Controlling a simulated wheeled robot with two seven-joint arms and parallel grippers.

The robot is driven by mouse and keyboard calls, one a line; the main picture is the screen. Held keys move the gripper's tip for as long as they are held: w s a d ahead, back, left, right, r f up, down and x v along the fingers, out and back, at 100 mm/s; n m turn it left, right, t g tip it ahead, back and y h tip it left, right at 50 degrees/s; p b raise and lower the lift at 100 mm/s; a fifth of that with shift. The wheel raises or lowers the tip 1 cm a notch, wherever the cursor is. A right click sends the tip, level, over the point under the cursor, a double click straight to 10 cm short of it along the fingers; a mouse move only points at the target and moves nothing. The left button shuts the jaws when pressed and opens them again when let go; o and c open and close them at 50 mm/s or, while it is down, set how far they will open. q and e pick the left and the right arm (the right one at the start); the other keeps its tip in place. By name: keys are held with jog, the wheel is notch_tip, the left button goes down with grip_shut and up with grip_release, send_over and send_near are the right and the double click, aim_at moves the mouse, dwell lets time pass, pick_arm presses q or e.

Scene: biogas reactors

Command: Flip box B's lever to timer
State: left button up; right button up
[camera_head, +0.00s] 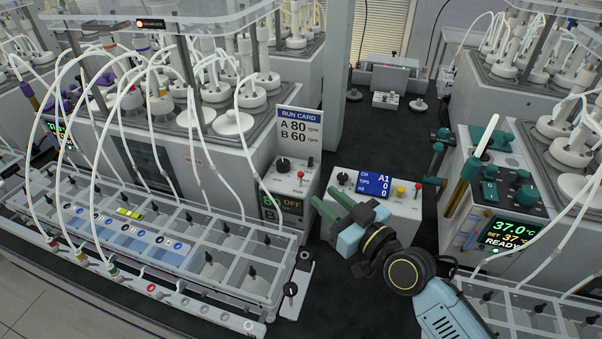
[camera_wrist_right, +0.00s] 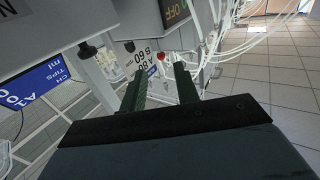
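Box B (camera_head: 288,190) is a pale box with a black knob, a dark display reading OFF and a letter B partly covered on its front. Its small red-tipped lever (camera_head: 301,175) stands on the top right; its exact setting is too small to tell. The red tip also shows in the wrist view (camera_wrist_right: 160,57), beyond and between my fingertips. My right gripper (camera_head: 321,196) has green fingers spread apart, with nothing between them. It is just right of box B's front, apart from the lever. The fingers also show in the wrist view (camera_wrist_right: 159,72). My left gripper is not in view.
A run card (camera_head: 300,127) reading A 80, B 60 stands behind box B. A second box (camera_head: 375,205) with a blue display, yellow button and red lever sits right of it. A bottle tray (camera_head: 215,290) lies front left.

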aim_at(301, 174)
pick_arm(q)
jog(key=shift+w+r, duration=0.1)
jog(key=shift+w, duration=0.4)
pick_arm(e)
jog(key=x, duration=0.9)
jog(key=shift+w+a, duration=0.1)
jog(key=shift+a, duration=0.05)
